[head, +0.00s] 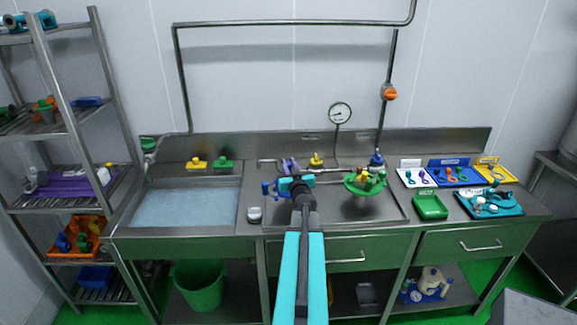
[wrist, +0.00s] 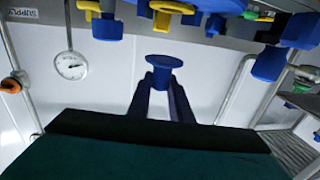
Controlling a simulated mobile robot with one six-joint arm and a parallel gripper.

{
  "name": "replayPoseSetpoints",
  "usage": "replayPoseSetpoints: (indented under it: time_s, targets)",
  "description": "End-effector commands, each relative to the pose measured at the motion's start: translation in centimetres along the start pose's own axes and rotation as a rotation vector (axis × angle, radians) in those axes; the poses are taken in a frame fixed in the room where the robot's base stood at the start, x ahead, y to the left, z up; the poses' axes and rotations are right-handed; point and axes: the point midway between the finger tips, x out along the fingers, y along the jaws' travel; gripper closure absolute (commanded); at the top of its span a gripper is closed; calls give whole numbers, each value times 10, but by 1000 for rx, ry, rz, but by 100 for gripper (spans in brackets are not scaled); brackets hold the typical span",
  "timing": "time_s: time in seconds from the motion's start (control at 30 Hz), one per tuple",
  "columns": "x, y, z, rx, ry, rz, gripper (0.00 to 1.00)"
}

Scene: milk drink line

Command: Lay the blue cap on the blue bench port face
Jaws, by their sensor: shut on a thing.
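My gripper (wrist: 163,90) is shut on the blue cap (wrist: 163,62), a small round flanged piece at the fingertips in the wrist view. In the head view my gripper (head: 298,186) is over the middle of the bench, in front of the pipework. I cannot clearly pick out the cap there among the blue parts around the gripper. A blue fitting (head: 376,158) stands at the back of the bench, right of the gripper, and looks like the blue bench port. Its face cannot be made out. The cap is held in the air, apart from that fitting.
Blue and yellow pipe parts crowd the wrist view's top, including a blue block (wrist: 270,64). A green holder with coloured parts (head: 360,188) stands right of the gripper. A pressure gauge (head: 340,112) is behind. A water basin (head: 185,207) lies left, a green tray (head: 430,206) right.

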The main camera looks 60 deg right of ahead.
Motion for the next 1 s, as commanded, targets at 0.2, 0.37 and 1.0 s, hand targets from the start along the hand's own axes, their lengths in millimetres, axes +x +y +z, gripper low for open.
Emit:
replayPoseSetpoints:
  time_s: [0.2, 0.37, 1.0]
  targets:
    - [0, 0, 16, 0, 0, 0, 100]
    - [0, 0, 24, -1, 0, 0, 100]
    - [0, 0, 49, 0, 0, 0, 100]
